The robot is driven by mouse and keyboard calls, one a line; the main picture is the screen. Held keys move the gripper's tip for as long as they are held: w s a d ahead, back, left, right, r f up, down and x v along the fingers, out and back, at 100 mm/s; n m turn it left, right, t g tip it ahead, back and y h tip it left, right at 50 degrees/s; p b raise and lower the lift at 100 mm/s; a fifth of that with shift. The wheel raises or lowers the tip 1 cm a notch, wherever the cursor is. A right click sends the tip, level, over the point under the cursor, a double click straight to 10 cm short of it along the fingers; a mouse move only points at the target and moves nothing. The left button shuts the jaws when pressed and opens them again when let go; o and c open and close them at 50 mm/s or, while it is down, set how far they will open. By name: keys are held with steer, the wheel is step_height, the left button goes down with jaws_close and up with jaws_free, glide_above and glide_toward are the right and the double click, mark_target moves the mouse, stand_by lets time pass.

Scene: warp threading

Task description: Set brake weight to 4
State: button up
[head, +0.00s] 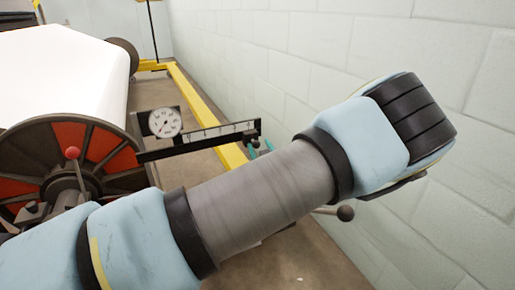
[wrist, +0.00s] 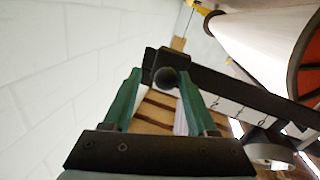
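The brake arm is a dark bar (head: 200,138) with a white numbered scale along it, running out from the big roll. It also shows in the wrist view (wrist: 225,90), with a dark round knob (wrist: 168,78) near its free end. My gripper's teal fingers (head: 261,147) are at that free end. In the wrist view my gripper (wrist: 160,80) is open, one finger on each side of the knob; contact is unclear. A grey rounded piece (wrist: 268,153) hangs below the bar farther along and may be the weight. Its scale position is not readable.
A white dial gauge (head: 165,122) stands behind the bar. A yellow frame rail (head: 200,95) runs behind. A pale block wall (head: 300,60) is close on the right.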

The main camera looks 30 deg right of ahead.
steer(key=shift+o, duration=0.3)
steer(key=shift+a, duration=0.1)
steer(key=v, duration=1)
steer(key=shift+s, duration=0.35)
steer(key=shift+w+a, duration=0.1)
steer(key=w+a+f+n+g+y, duration=0.1)
steer(key=w+a+g+y, duration=0.1)
steer(key=w+a+g, duration=0.35)
steer(key=w+a+f+n+g+y, duration=0.1)
steer(key=w+a+g+y, duration=0.2)
steer(key=w+a, duration=0.5)
steer(key=s+a+r+m+g+p, duration=0.15)
steer(key=s+a+r, duration=0.25)
steer(key=a, duration=0.6)
steer(key=s+a+r+g, duration=0.3)
steer(key=s+a+r, duration=0.1)
steer(key=a, duration=0.6)
steer(key=s+a+r+g, duration=0.2)
steer(key=s+a+r, duration=0.2)
steer(key=a, duration=0.6)
step_height(320, 180, up, 22)
steer(key=p, duration=2.2)
steer(key=shift+w+d+y, duration=0.2)
steer(key=shift+y, duration=0.1)
steer(key=shift+r, duration=0.1)
